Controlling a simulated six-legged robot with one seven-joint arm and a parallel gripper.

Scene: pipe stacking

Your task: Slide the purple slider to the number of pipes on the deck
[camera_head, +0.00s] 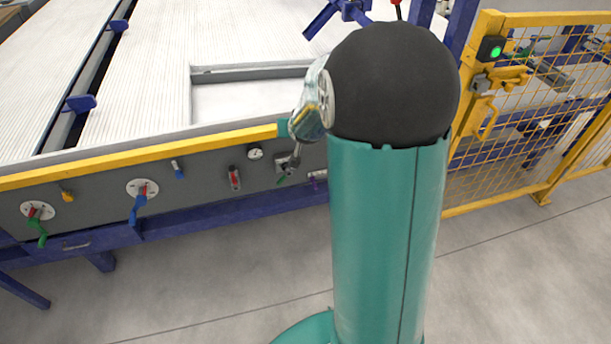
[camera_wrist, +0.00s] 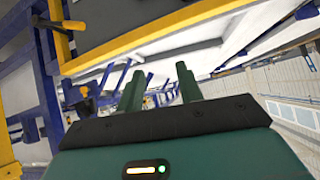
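The small purple slider (camera_head: 317,177) is low on the grey front panel (camera_head: 105,193), just left of my teal arm in the head view. A light horizontal bar lies beside it, partly hidden by my arm. The deck (camera_head: 155,75) is a pale ribbed surface with a recessed rectangle; I make out no clear pipes on it, and my arm hides part. My gripper (camera_wrist: 161,72) shows two dark green fingers set apart, with nothing between them in the wrist view. I cannot make out the slider in the wrist view.
The panel also carries a blue-handled valve (camera_head: 140,195), a red switch (camera_head: 234,178), a gauge (camera_head: 255,154) and a green-tipped lever (camera_head: 290,162). A yellow mesh fence (camera_head: 535,110) stands at the right. The grey floor (camera_head: 220,290) in front is clear.

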